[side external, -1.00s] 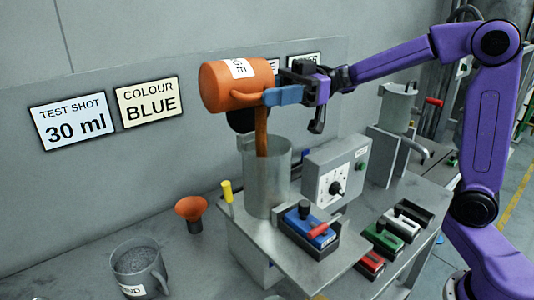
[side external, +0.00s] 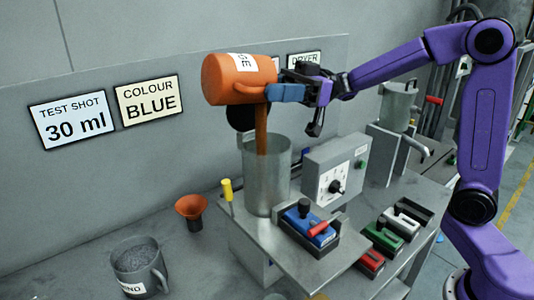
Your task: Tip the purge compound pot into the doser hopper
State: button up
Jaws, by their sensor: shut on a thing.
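The orange purge compound pot (side external: 228,80) is tilted onto its side above the doser hopper, with part of its white label showing on top. My gripper (side external: 287,92) is shut on the pot at its handle side, with blue fingertips on it. An orange-brown stream (side external: 261,130) falls from the pot into the grey metal doser hopper (side external: 267,185). The pot's mouth is largely hidden from this view, and so is the level inside the hopper.
A grey pot (side external: 138,268) of granules and an orange funnel (side external: 191,208) stand at lower left. A dial box (side external: 335,172) sits right of the hopper. Blue (side external: 306,222) and green (side external: 382,236) cartridges lie in front. Wall signs read 30 ml (side external: 72,119) and blue (side external: 148,101).

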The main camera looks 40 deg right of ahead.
jog(key=shift+d+r+y+p, duration=0.1)
jog(key=shift+d+y+p, duration=0.4)
jog(key=shift+y, duration=0.7)
jog(key=shift+d+r+y+p, duration=0.1)
jog(key=shift+d+y+p, duration=0.15)
jog(key=shift+d+y, duration=0.65)
dwell(1.7)
jog(key=shift+s+r+y+p, duration=0.1)
jog(key=shift+r+y+p, duration=0.2)
jog(key=shift+r+y, duration=0.7)
dwell(0.5)
jog(key=shift+d+f+y, duration=0.25)
jog(key=shift+d+y, duration=0.05)
jog(key=shift+y, duration=0.2)
jog(key=shift+f+y, duration=0.1)
jog(key=shift+y, duration=0.2)
jog(key=shift+p, duration=0.5)
dwell(0.7)
jog(key=shift+a+h, duration=0.2)
jog(key=shift+h, duration=0.4)
